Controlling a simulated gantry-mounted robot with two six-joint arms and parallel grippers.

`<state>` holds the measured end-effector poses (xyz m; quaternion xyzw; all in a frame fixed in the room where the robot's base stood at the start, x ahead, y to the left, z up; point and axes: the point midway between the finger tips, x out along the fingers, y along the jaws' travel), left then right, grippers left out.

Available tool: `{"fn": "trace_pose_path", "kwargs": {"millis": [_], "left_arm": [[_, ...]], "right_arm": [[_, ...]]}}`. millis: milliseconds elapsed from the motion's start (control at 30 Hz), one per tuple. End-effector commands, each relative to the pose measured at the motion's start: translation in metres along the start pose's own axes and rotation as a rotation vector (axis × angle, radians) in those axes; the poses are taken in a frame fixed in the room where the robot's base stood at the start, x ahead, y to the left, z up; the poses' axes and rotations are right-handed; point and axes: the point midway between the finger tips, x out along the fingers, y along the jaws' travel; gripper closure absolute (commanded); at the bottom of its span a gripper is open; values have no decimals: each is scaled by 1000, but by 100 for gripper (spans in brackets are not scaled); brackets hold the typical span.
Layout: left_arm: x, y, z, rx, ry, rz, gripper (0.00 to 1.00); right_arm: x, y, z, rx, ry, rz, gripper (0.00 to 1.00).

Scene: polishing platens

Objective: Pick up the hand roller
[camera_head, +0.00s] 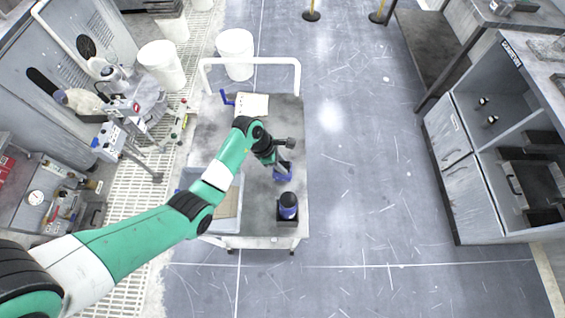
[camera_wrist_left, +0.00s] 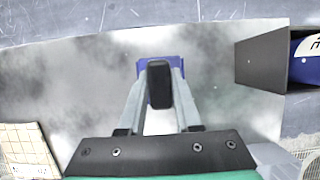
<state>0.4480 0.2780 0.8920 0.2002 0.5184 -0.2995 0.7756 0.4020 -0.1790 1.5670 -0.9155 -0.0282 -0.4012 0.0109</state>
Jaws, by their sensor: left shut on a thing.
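The hand roller, with a black grip (camera_wrist_left: 158,86) and a blue part (camera_wrist_left: 145,68) behind it, is between the fingers of my left gripper (camera_wrist_left: 157,104) in the left wrist view. The fingers are shut on the black grip. In the head view the roller's blue part (camera_head: 282,173) shows below my left gripper (camera_head: 284,160), over the right side of the grey cart top (camera_head: 262,215). The gripper and arm hide part of it. I cannot tell whether it touches the cart top. My right gripper is not in view.
A blue container (camera_head: 288,203) in a dark holder (camera_head: 290,218) stands near the cart's front right. A tray (camera_head: 228,222) lies partly under my arm. A pale sheet (camera_head: 253,105) and a blue item (camera_head: 227,98) are at the back, before the white handle rail (camera_head: 250,61).

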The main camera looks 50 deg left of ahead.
Motion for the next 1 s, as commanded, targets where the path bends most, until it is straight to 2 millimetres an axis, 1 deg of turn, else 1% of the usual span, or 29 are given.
{"fn": "trace_pose_path", "kwargs": {"millis": [200, 333, 433, 500, 533, 567, 700, 767, 800, 900, 1000], "left_arm": [[-2, 0, 1, 1, -1, 2, 100], [-9, 1, 4, 1, -2, 2, 100], [-20, 1, 9, 1, -3, 3, 100], [-33, 1, 15, 1, -3, 3, 100], [-39, -2, 15, 1, -3, 3, 100], [-46, -6, 15, 2, -3, 3, 100], [-86, -32, 14, 2, -3, 4, 100], [-103, -43, 13, 1, -3, 4, 100], [-107, -54, 8, 0, -2, 1, 100], [-122, -77, -2, -1, -1, -1, 100], [-135, -96, -9, -1, -1, 0, 100]], "right_arm": [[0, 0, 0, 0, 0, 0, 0], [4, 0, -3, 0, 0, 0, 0], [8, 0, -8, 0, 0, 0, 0], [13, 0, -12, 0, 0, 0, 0], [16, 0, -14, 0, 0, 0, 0], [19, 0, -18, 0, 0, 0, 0], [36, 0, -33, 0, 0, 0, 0], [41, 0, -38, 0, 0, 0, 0], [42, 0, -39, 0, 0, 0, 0], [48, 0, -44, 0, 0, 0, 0], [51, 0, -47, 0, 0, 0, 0]]}}
